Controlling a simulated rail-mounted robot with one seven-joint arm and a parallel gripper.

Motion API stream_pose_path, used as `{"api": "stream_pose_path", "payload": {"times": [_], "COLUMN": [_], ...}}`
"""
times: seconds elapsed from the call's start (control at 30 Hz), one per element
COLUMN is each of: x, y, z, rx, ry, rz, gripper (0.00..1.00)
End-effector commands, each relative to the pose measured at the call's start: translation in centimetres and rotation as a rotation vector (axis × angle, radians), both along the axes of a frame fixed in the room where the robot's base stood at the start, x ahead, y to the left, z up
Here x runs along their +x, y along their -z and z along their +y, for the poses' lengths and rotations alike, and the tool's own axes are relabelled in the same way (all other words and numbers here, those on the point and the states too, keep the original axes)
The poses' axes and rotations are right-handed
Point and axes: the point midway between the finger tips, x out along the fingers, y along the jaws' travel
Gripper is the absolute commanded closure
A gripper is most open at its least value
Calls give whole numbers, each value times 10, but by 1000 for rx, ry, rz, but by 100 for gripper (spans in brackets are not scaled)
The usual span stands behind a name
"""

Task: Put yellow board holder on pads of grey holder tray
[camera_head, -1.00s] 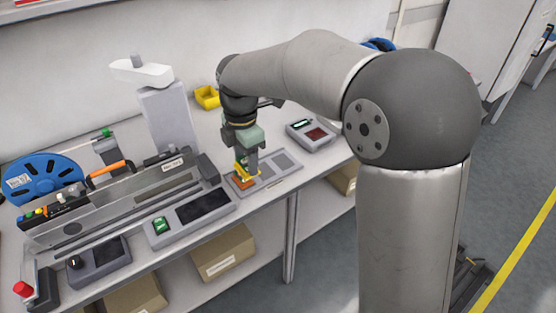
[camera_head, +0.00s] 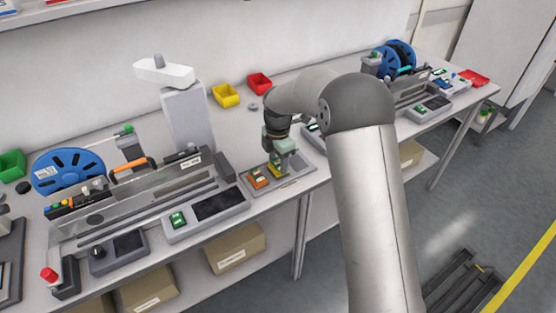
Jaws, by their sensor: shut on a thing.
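The grey holder tray (camera_head: 299,184) lies on the bench near its front edge, right of the middle. An orange holder (camera_head: 257,181) sits in its left part. My gripper (camera_head: 277,163) points down over the middle of the tray, right of the orange holder. It is shut on the yellow board holder (camera_head: 274,170), which is partly hidden by the gripper. The holder is at or just above the tray; I cannot tell whether it touches the pads.
A long feeder trolley unit (camera_head: 140,195) and a grey box with a dark panel (camera_head: 222,205) stand to the left. Yellow (camera_head: 226,96) and red (camera_head: 259,83) bins stand at the back. Another device (camera_head: 313,138) is partly behind my arm.

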Motion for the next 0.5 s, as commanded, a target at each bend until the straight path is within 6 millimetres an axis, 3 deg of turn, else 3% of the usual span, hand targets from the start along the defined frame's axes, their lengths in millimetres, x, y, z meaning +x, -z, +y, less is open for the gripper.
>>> {"api": "stream_pose_path", "payload": {"times": [0.4, 0.43, 0.5], "x": [0, 0, 0], "y": [11, 10, 9], "z": [0, 0, 0], "rx": [0, 1, 0], "ry": [1, 1, 1], "rz": [0, -1, 0], "gripper": [73, 44, 28]}}
